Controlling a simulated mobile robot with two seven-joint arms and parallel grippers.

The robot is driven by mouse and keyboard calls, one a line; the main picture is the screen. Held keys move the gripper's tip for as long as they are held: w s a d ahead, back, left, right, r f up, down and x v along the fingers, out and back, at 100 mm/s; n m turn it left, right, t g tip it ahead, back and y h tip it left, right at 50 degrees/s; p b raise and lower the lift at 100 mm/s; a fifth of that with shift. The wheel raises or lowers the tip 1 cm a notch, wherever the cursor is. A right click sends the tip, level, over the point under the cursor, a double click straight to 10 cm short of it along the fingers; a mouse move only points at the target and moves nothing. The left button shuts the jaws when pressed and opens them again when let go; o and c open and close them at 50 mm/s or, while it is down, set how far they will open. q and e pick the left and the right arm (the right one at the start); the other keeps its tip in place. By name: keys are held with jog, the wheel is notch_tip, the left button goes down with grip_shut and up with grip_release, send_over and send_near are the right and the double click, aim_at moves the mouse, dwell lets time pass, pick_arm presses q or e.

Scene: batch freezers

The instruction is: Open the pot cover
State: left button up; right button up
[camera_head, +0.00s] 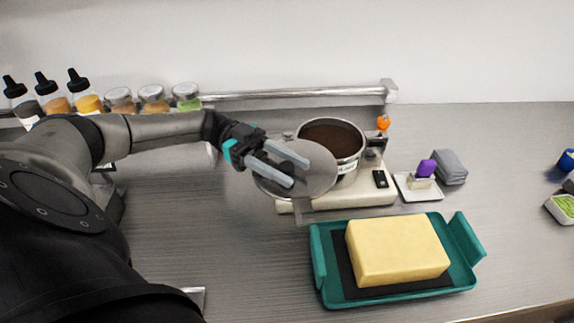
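The pot (347,169) stands on a cream-coloured cooker, and its dark brown contents (330,136) show through the open top. The round grey pot cover (318,178) is off to the left and front of the pot's mouth, tilted, and overlaps the pot's near left side in the picture. My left gripper (292,168) is over the cover, with its two fingers on either side of the dark knob, shut on it. Whether the cover's edge touches the pot cannot be told. My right gripper is not in view.
A teal tray (463,268) with a big yellow block (397,250) stands in front of the cooker (362,193). Bottles and jars (152,98) line the back left. The right counter is mostly clear.

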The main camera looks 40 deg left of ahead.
aim_at(287, 165)
pick_arm(q)
jog(key=shift+o, duration=1.2)
notch_tip(287, 165, up, 20)
jog(key=p, duration=0.2)
jog(key=shift+p, duration=0.3)
